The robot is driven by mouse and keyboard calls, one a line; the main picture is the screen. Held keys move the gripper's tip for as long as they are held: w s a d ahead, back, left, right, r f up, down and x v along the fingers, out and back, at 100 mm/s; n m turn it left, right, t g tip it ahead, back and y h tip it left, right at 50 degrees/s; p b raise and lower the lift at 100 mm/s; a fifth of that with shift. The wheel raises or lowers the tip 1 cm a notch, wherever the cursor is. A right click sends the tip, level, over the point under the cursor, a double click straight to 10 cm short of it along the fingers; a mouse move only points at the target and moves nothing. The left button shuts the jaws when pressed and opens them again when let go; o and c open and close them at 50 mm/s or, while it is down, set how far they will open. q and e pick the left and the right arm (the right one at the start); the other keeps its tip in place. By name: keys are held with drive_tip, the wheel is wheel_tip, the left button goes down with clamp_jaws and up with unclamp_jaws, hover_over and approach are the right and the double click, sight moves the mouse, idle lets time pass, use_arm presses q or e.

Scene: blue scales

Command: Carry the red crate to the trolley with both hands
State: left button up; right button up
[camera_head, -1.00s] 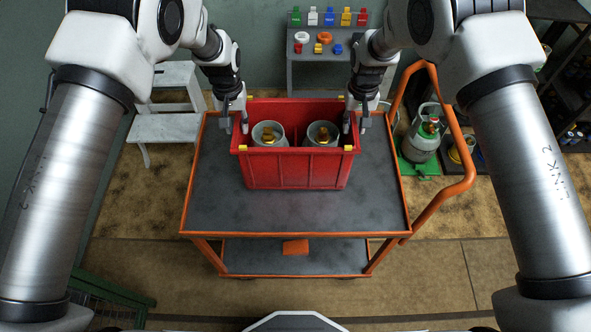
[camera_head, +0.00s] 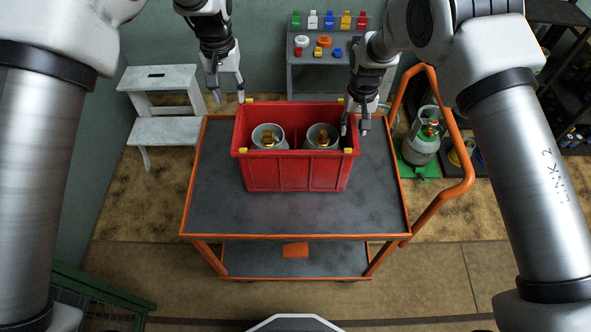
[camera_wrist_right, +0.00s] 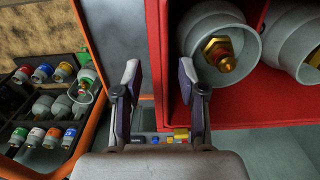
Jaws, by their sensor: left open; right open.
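The red crate (camera_head: 296,176) stands upright on the grey top of the orange-framed trolley (camera_head: 225,212), towards its far side. Two grey cylinders with brass valves, the left (camera_head: 268,137) and the right (camera_head: 321,137), stand in its two compartments. My left gripper (camera_head: 228,97) is open and empty, raised beyond the crate's far left corner, apart from it. My right gripper (camera_head: 355,130) is open at the crate's right wall. In the right wrist view, the fingers (camera_wrist_right: 160,90) are apart on either side of the red wall; contact cannot be told.
A white step stool (camera_head: 165,130) stands left of the trolley. A grey bench (camera_head: 320,72) with coloured items is behind. The trolley's orange handle (camera_head: 465,160) curves out on the right, near a grey-green cylinder (camera_head: 420,148) on a green base. The trolley top before the crate is clear.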

wheel_tip(320, 180, up, 12)
idle(0.3)
idle(0.3)
